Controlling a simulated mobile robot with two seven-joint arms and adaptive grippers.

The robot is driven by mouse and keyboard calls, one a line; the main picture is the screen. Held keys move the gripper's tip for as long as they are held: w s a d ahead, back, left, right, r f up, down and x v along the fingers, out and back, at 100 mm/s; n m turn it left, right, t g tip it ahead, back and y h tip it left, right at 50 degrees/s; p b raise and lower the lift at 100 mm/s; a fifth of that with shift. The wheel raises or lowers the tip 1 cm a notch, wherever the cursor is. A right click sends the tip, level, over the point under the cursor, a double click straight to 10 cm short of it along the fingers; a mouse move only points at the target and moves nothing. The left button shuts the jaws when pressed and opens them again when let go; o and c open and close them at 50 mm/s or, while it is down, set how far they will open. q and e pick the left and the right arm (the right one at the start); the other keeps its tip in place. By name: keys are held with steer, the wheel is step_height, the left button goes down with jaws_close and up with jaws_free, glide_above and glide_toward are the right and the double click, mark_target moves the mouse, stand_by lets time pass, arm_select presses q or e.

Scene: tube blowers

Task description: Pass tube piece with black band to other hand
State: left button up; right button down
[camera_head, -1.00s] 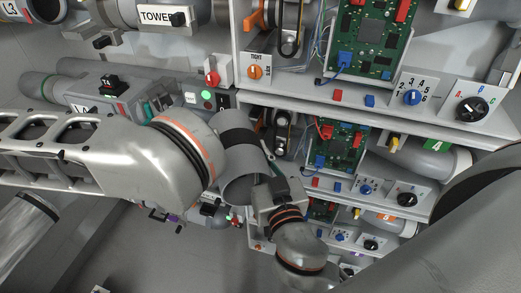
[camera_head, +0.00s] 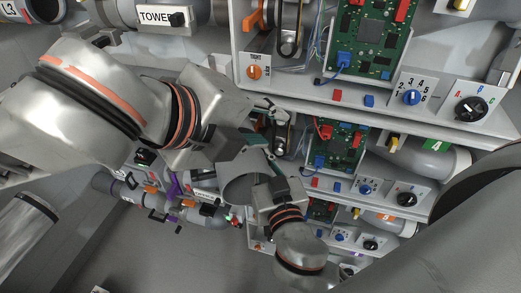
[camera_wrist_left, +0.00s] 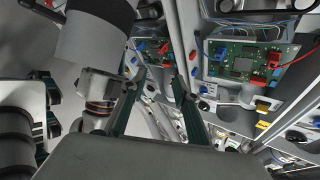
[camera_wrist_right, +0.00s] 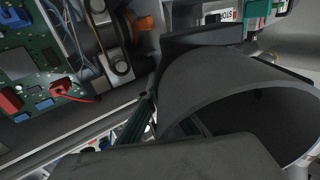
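The tube piece (camera_head: 241,186) is a short, wide grey open cylinder. Its darker banded end shows at the top of the left wrist view (camera_wrist_left: 108,10). My right gripper (camera_head: 264,178) is shut on the tube's wall, and the tube fills much of the right wrist view (camera_wrist_right: 235,85). My left gripper (camera_head: 277,136) is open and empty, just above and beside the tube in the head view. In the left wrist view its two fingers (camera_wrist_left: 160,80) are apart, and the tube lies left of them. The left gripper partly covers the tube's upper part in the head view.
Shelves with circuit boards (camera_head: 370,40), dials (camera_head: 470,107) and switches stand close behind and right of both grippers. Pipes with purple and orange fittings (camera_head: 172,188) lie below the left arm. The lower left floor area (camera_head: 140,250) looks clear.

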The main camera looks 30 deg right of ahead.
arm_select(q)
steer(key=w+a+r+n+t+h, duration=0.2)
steer(key=w+r+n+h, duration=0.4)
steer(key=w+n, duration=0.3)
steer(key=w+a+f+n+t+y, duration=0.2)
steer(key=w+a+f+n, duration=0.2)
steer(key=f, duration=0.3)
steer(key=w+a+f+n+t+y, duration=0.1)
steer(key=w+a+f+n+t, duration=0.15)
steer(key=a+f+n, duration=0.4)
steer(key=w+a+f+n+t+y, duration=0.25)
steer(key=w+f, duration=0.25)
steer(key=f, duration=0.4)
steer(key=s+a+f+n+y, duration=0.25)
steer(key=a+f, duration=0.35)
steer(key=f, duration=0.4)
steer(key=s+a+f+n+y, duration=0.2)
steer(key=s+a+f+n, duration=0.15)
steer(key=a+f, duration=0.45)
steer(key=s+a+f+n+g+y, duration=0.1)
steer(key=s+a+f, duration=0.4)
steer(key=s+f, duration=0.3)
steer(key=s+a+f+n+g+y, duration=0.1)
steer(key=s+a+f+g+y, duration=0.1)
steer(key=s+a+f, duration=0.3)
steer(key=s+f, duration=0.4)
steer(key=shift+y, duration=0.3)
steer(key=shift+f, duration=0.1)
